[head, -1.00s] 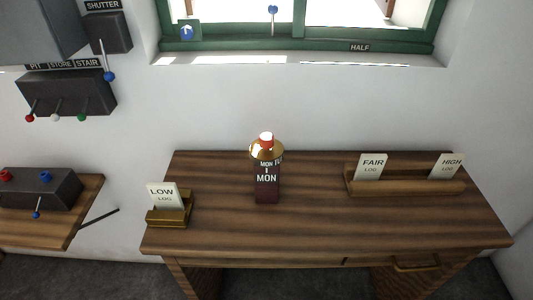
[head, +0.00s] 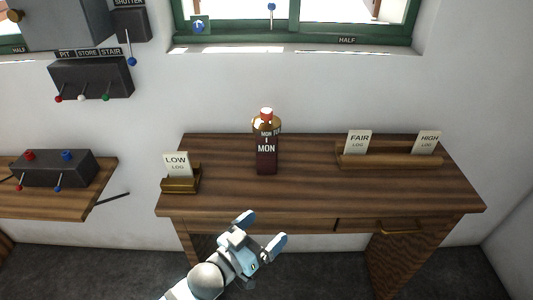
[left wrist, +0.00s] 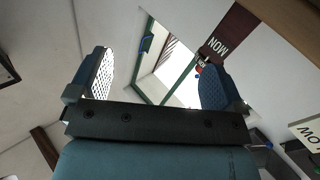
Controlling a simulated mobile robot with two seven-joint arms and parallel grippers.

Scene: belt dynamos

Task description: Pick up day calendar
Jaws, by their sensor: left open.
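The day calendar (head: 266,158) stands upright on the wooden desk (head: 225,190), near the middle of its back half. It has a dark red body marked MON, a brass ring above with small day labels, and a red top. It also shows in the left wrist view (left wrist: 226,35), tilted by the camera's angle and partly behind a finger. My left gripper (head: 262,232) is open and empty in front of the desk, below and short of the calendar. Its two fingers show in the left wrist view (left wrist: 155,85). My right gripper is not seen.
A LOW log card (head: 176,165) stands in a brass holder at the desk's left. FAIR (head: 358,142) and HIGH (head: 427,142) cards stand in a wooden rack at the right. A lever box (head: 58,169) sits on a shelf at left. The desk's middle front is clear.

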